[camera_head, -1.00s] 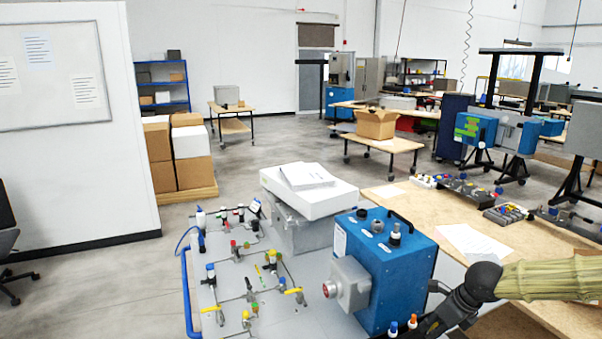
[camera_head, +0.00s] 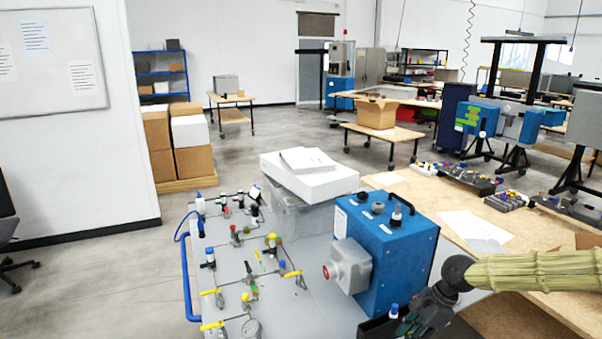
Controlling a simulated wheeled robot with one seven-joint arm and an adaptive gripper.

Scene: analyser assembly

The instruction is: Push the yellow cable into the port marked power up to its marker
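The blue analyser box (camera_head: 392,262) stands at the lower middle, with a black handle and several knobs on top. A grey box (camera_head: 350,268) with a red round part sits on its left face. I cannot make out the yellow cable or a port marked power.
A grey panel (camera_head: 300,322) with tubing, valves and yellow handles lies left of the analyser. A white box (camera_head: 310,183) with papers stands behind it. A wooden table (camera_head: 480,215) with papers and dark devices is at the right. The aisle floor (camera_head: 90,275) is clear.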

